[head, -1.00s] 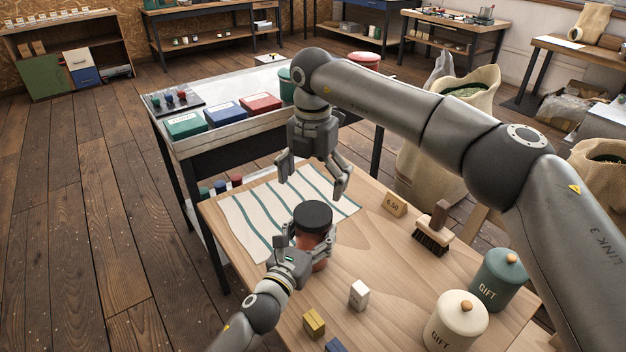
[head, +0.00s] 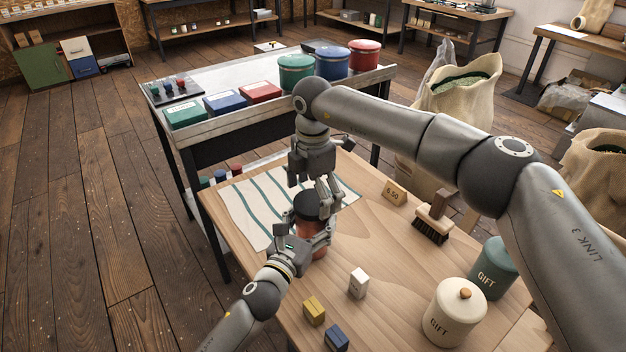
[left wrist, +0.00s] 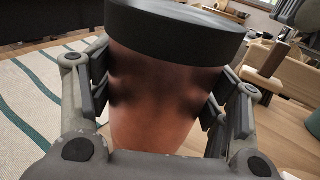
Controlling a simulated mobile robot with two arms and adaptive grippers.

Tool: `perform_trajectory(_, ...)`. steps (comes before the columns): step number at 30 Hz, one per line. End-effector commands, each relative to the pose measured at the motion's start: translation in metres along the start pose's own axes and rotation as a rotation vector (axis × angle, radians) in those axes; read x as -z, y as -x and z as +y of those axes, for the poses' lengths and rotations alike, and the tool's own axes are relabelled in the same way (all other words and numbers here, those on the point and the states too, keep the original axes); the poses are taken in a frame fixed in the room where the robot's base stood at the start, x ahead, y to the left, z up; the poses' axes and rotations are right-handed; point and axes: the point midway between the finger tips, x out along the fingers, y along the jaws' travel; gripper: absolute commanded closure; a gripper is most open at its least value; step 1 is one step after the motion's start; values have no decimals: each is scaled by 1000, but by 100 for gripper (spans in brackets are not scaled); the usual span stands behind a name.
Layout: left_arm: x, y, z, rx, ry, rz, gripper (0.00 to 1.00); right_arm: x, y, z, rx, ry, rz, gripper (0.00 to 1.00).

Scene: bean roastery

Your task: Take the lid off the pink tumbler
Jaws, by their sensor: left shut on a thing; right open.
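The pink tumbler (head: 307,229) stands upright near the front edge of the striped cloth (head: 254,217), with a black lid (head: 309,205) on it. My left gripper (head: 305,240) is shut on the tumbler's body; in the left wrist view its pads press both sides of the tumbler (left wrist: 155,105), just below the lid (left wrist: 175,35).
On the wooden table are a price sign (head: 395,192), a brush (head: 434,219), two gift canisters (head: 455,316) (head: 494,270) and small white, yellow and blue blocks (head: 358,283) (head: 314,311) (head: 336,338). A bench behind (head: 232,79) holds boxes and canisters.

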Motion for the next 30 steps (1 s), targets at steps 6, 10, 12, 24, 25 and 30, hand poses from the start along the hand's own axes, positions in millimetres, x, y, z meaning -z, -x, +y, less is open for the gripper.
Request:
perform_trajectory(6,0,0,0,0,0,0,96,0,-11,0,0,1,0,5)
perform_trajectory(10,0,0,0,0,0,0,96,0,-11,0,0,1,-1,5)
perform_trajectory(12,0,0,0,0,0,0,96,0,-11,0,0,1,-1,5)
perform_trajectory(24,0,0,0,0,0,0,96,0,-11,0,-1,2,-1,51)
perform_trajectory(25,0,0,0,0,0,0,96,0,-11,0,-1,3,-1,51)
perform_trajectory(30,0,0,0,0,0,0,96,0,-11,0,-1,117,0,51)
